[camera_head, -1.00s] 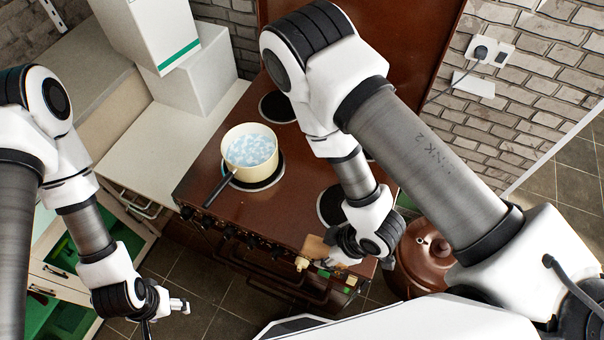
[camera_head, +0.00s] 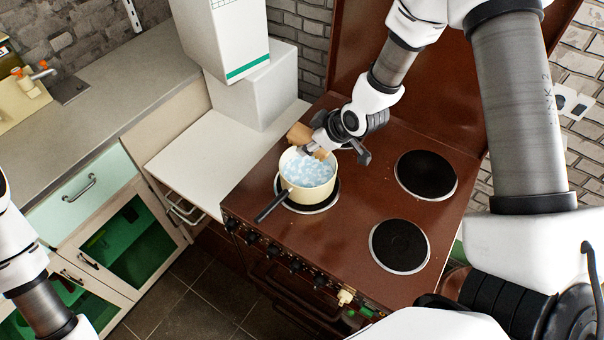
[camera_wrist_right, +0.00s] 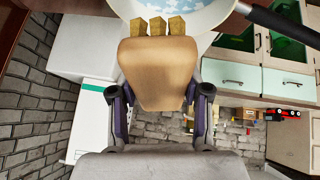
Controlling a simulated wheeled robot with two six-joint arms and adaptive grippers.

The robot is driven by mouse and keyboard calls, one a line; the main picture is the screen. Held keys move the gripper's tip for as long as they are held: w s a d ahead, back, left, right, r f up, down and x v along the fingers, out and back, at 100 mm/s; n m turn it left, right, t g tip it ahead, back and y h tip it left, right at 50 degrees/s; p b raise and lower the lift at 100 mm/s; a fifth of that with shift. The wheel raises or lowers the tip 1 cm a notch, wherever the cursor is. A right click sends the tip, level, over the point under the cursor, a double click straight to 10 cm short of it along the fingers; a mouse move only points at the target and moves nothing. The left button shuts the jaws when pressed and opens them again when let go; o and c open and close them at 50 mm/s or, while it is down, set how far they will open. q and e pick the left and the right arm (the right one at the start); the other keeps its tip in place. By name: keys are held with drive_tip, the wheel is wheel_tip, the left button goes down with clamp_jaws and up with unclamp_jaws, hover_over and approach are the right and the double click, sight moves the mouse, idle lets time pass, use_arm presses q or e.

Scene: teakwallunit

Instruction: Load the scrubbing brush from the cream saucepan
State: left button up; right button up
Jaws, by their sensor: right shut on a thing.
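The scrubbing brush has a tan wooden back (camera_head: 299,133) and yellowish bristle tufts. My right gripper (camera_head: 316,146) is shut on it, holding it at the far rim of the cream saucepan (camera_head: 290,192). In the right wrist view the brush (camera_wrist_right: 158,72) is between the fingers, bristles toward the saucepan (camera_wrist_right: 215,14). I cannot tell whether the bristles touch the liquid. Of my left arm only links show at lower left; its gripper is out of frame.
The brown stove (camera_head: 350,225) has two bare hotplates (camera_head: 425,174) to the right and knobs along its front. White boxes (camera_head: 262,88) stand behind the saucepan to the left. A pale counter (camera_head: 215,160) and cupboards lie left.

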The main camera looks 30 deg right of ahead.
drive_tip(key=shift+w+r, duration=0.1)
drive_tip(key=shift+w, duration=0.25)
drive_tip(key=shift+f+b, duration=0.45)
wheel_tip(320, 180, down, 11)
drive_tip(key=b, duration=0.8)
drive_tip(key=shift+r, duration=0.15)
drive_tip(key=shift+s+r, duration=0.1)
wheel_tip(320, 180, up, 9)
drive_tip(key=p, duration=0.7)
drive_tip(key=shift+f, duration=0.2)
